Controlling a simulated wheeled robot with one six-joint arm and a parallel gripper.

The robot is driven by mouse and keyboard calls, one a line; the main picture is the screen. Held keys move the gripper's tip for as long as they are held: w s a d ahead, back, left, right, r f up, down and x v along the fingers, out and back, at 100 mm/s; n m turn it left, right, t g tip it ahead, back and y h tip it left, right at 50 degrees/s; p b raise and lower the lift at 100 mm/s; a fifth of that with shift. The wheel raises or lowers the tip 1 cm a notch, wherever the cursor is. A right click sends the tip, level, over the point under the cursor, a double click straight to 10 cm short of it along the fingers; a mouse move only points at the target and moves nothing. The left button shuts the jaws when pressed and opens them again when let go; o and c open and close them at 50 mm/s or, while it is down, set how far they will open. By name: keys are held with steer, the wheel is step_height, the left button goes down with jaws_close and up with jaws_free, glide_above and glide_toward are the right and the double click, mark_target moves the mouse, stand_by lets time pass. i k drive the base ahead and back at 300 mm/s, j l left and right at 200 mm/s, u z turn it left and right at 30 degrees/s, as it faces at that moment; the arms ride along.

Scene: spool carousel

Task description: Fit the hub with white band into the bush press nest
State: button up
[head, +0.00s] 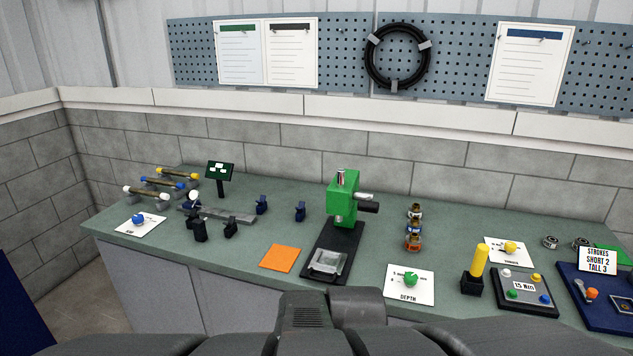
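The green bush press (343,200) stands on a black base near the middle of the bench. Its nest (328,262) is a pale grey, clear-looking block at the front of that base, below the ram; it looks empty, though it is small. Several small metallic hubs stand in a row to the right of the press. The rear one (415,211) appears to carry the white band, the middle one (414,228) blue, the front one (413,243) orange. The bands are too small to be sure. My gripper is out of view; only dark parts of my arm show at the bottom.
An orange square (280,258) lies left of the press. A card with a green knob (410,280) is in front of the hubs. A yellow-handled post (477,268) and a button box (525,291) stand right. Dark clamps and banded rods (162,182) are left.

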mark_target(331, 263)
steer(key=i+l+z, duration=0.65)
steer(key=i, duration=0.4)
